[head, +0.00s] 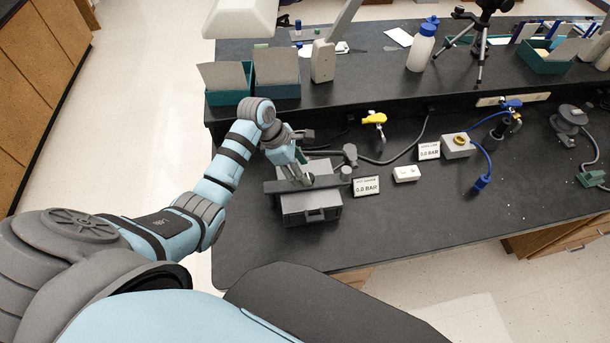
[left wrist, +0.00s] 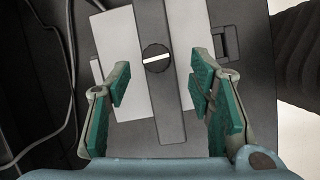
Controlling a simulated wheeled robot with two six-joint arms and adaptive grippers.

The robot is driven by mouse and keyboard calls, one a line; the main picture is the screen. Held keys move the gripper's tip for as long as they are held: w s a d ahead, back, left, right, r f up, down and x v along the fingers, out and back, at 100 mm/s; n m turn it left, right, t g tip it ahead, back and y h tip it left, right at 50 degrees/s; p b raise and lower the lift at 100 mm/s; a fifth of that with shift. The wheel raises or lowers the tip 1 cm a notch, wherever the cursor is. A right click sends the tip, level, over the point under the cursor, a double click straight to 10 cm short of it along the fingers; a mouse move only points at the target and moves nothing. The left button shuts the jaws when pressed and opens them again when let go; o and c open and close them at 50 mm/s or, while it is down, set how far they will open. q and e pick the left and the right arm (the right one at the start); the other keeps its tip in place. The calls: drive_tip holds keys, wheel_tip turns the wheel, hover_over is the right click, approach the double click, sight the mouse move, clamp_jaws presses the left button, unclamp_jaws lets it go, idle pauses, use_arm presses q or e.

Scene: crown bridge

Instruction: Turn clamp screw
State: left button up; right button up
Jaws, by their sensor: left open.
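The clamp screw (left wrist: 156,57) is a round dark knob with a white line across its top. In the left wrist view it sits on a dark grey bar (left wrist: 169,122) that crosses a lighter grey block (left wrist: 122,48). My left gripper (left wrist: 159,76) is open, its green-padded fingers on either side of the bar, pointing toward the screw without visible contact. In the head view my left gripper (head: 296,172) is over the grey clamp box (head: 310,208) and mostly hides the screw. My right gripper is not in view.
A "0.0 BAR" sign (head: 367,187) stands right of the clamp box, and a small white block (head: 406,173) lies beyond it. A grey hose (head: 393,156) and a yellow valve (head: 374,118) are behind. The bench (head: 430,215) is clear at the front right.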

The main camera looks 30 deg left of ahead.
sight(308, 176)
use_arm(q)
drive_tip(key=x, duration=0.3)
drive_tip(key=shift+w+f, duration=0.3)
drive_tip(key=shift+w, duration=0.05)
drive_tip(key=shift+s+r, duration=0.15)
drive_tip(key=shift+s, duration=0.05)
drive_tip(key=shift+c, duration=1.1)
clamp_jaws()
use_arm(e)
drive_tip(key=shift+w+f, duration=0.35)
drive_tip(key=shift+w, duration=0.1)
